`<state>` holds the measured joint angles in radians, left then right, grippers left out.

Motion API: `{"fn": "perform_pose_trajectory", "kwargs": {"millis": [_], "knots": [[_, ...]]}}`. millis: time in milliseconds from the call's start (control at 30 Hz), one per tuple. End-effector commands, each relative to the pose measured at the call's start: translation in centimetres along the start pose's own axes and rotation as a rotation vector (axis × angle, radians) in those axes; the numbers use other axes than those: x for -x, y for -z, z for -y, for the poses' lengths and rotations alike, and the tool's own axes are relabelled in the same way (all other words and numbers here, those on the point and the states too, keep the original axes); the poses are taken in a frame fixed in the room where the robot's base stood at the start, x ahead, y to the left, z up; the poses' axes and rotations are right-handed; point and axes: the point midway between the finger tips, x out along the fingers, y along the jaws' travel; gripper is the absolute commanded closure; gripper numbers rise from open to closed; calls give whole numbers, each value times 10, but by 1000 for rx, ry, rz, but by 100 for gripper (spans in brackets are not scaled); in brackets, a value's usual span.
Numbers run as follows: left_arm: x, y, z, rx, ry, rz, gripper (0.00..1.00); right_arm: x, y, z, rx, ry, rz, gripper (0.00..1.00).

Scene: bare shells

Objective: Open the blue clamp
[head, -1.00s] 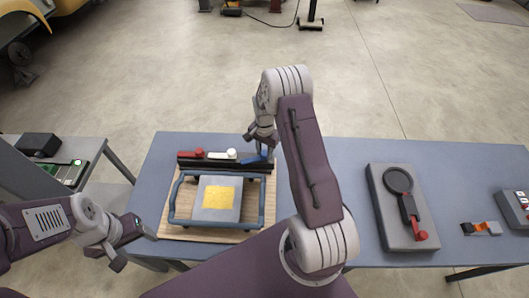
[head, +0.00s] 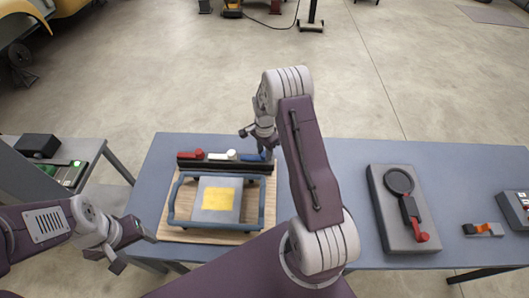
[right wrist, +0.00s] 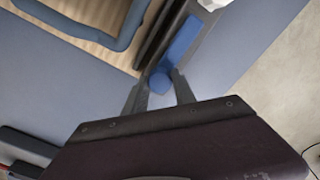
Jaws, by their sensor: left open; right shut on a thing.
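The blue clamp (head: 250,157) is at the right end of the black bar behind the frame; my right gripper hides part of it. In the right wrist view, its blue lever (right wrist: 184,42) runs down to a rounded end between the two fingertips. My right gripper (head: 262,152) comes down at the bar's right end; in the right wrist view (right wrist: 159,82) its fingers are shut on that rounded end. My left gripper (head: 138,243) is open and empty, near the table's front left corner and apart from the clamp.
A red clamp (head: 192,154) and a white clamp (head: 222,156) share the black bar (head: 200,165). A blue-grey frame (head: 171,203) surrounds a grey plate with a yellow sheet (head: 219,197). A grey block with a black ring and red-tipped handle (head: 383,202) stands right.

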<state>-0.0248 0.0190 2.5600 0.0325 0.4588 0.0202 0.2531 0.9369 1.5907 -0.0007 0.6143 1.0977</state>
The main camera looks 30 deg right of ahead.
Motion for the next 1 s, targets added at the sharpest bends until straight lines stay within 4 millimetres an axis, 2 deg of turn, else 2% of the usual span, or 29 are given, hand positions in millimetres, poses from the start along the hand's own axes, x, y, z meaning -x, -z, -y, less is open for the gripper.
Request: {"fn": "perform_pose_trajectory", "kwargs": {"millis": [133, 167, 200, 233, 567, 667, 900, 1000], "knots": [[0, 0, 0, 0, 0, 0, 34, 1, 1, 1, -3, 4, -1, 100], [0, 0, 0, 0, 0, 0, 34, 1, 1, 1, -3, 4, -1, 60], [0, 0, 0, 0, 0, 0, 34, 1, 1, 1, -3, 3, -1, 49], [0, 0, 0, 0, 0, 0, 34, 1, 1, 1, -3, 3, -1, 46], [-2, 0, 0, 0, 0, 0, 34, 4, 1, 1, -1, 3, -1, 46], [-7, -1, 0, 0, 0, 0, 34, 20, 1, 2, -1, 7, -3, 46], [-18, -2, 0, 0, 0, 0, 34, 72, 1, 1, -1, 7, -3, 46], [-19, -2, 0, 0, 0, 0, 34, 85, 1, 1, -2, 5, -2, 46]]}}
